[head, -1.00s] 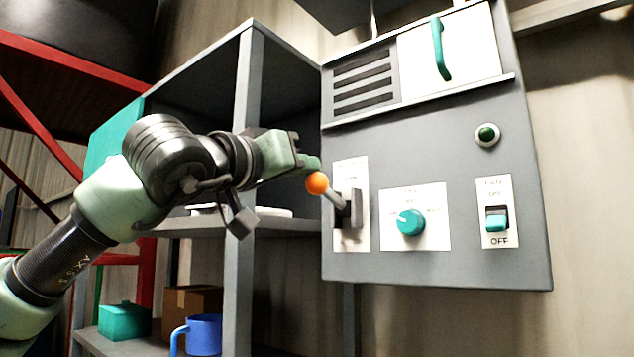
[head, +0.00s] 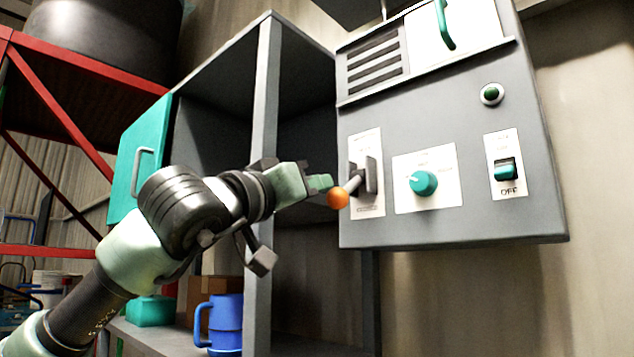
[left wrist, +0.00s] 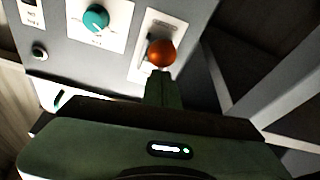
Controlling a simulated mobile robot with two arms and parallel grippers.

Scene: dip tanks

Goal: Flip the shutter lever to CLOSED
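The shutter lever, a grey stick with an orange ball (head: 338,198), is on a white plate (head: 367,203) at the left of the grey control panel (head: 450,218). Its stick slants out and down from the pivot. The plate's lettering is too small to read. My left gripper (head: 320,182) is just left of and slightly above the ball, fingers together with nothing between them. In the left wrist view the orange ball (left wrist: 162,53) is right beyond the fingertips (left wrist: 165,85); I cannot tell whether they touch. My right gripper is not in view.
A teal knob (head: 423,183), a teal rocker switch (head: 506,170) and a green button (head: 491,94) are right of the lever. A grey shelf unit's post (head: 262,130) stands close behind my left gripper. A blue mug (head: 226,322) is on the lower shelf.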

